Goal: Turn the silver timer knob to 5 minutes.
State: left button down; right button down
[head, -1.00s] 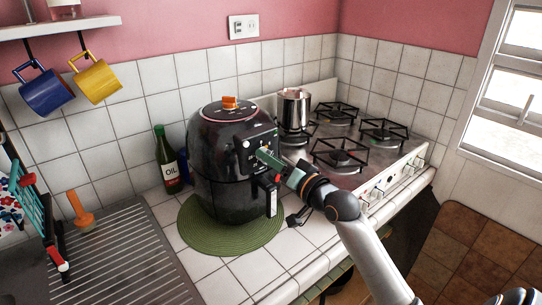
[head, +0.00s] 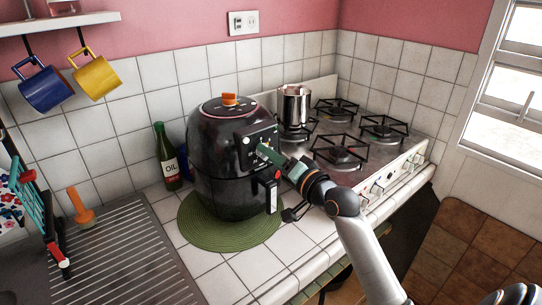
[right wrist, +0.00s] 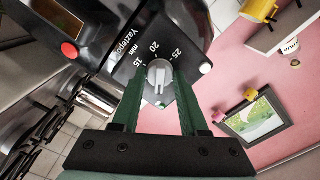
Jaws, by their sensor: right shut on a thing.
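The silver timer knob (right wrist: 158,78) sits on the dark front panel of the black air fryer (head: 222,190). In the right wrist view it lies between my two green fingers, with the marks 15, 20 and 25 and "min" beside it. The other marks are hidden or out of view, and I cannot tell which mark the knob points to. My right gripper (head: 264,152) is at the panel and shut on the knob, which it mostly covers in the head view. It also shows in the right wrist view (right wrist: 158,95).
The fryer stands on a round green mat (head: 212,238). An oil bottle (head: 167,160) stands at its left, and a stove (head: 350,160) with a metal pot (head: 294,106) at its right. A ribbed drainboard (head: 130,250) is at the front left. Mugs hang above.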

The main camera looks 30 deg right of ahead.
jog(key=shift+c, duration=2.2)
grip_release()
jog(key=shift+s, duration=0.1)
jog(key=s+d+b, duration=0.1)
jog(key=s+b, duration=0.1)
jog(key=s, duration=1)
jog(key=shift+s, duration=0.15)
